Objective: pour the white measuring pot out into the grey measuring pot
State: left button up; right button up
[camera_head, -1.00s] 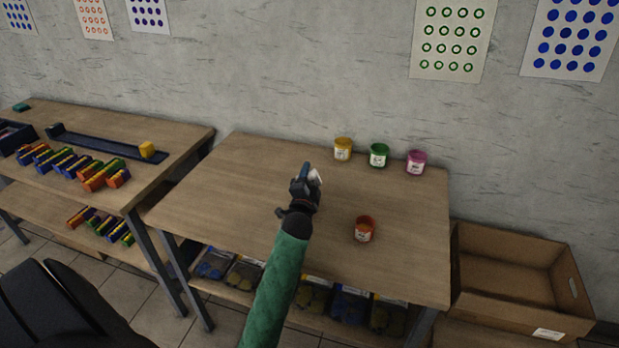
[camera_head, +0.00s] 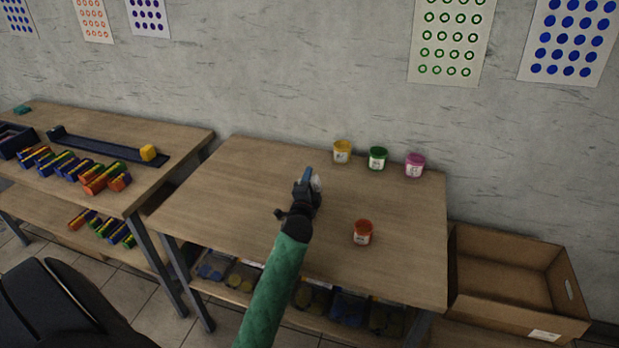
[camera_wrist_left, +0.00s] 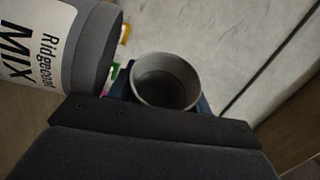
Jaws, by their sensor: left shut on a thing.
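My left gripper (camera_head: 309,182) is over the middle of the right-hand table. It is shut on a small pale pot, the white measuring pot (camera_head: 317,184), mostly hidden by the gripper in the head view. In the left wrist view the pot (camera_wrist_left: 166,80) sits between the blue fingers, its round mouth towards the camera and its inside shaded grey. The grey measuring pot (camera_wrist_left: 92,50), with a white label reading "Ridgecoat MIX", is close beside it on the left. In the head view I cannot make out the grey pot. Liquid in either pot cannot be made out. My right gripper is not in view.
An orange jar (camera_head: 363,232) stands right of my gripper. Yellow (camera_head: 342,151), green (camera_head: 378,158) and pink (camera_head: 414,165) jars stand at the table's back edge. An open cardboard box (camera_head: 515,285) is at the right. The table's left part is clear.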

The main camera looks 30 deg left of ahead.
pick_arm(q)
jog(key=shift+w+d+r+m+p, duration=0.1)
jog(key=shift+d+m+p, duration=0.05)
jog(key=shift+m+p, duration=0.3)
jog(key=shift+f, duration=0.2)
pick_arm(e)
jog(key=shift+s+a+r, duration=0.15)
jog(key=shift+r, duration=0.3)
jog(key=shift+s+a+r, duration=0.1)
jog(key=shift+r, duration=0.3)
pick_arm(q)
jog(key=shift+w+r+m+g+h+p, duration=0.15)
jog(key=shift+m+g+h+p, duration=0.2)
jog(key=shift+p, duration=0.25)
jog(key=m+p, duration=0.1)
jog(key=p, duration=0.2)
jog(key=shift+w+d+f+m+g, duration=0.1)
jog(key=shift+d+f+m+g, duration=0.2)
jog(key=shift+m, duration=0.1)
jog(key=shift+f+p, duration=0.1)
jog(key=shift+p, duration=0.4)
jog(key=shift+f+m, duration=0.3)
jog(key=shift+m, duration=0.1)
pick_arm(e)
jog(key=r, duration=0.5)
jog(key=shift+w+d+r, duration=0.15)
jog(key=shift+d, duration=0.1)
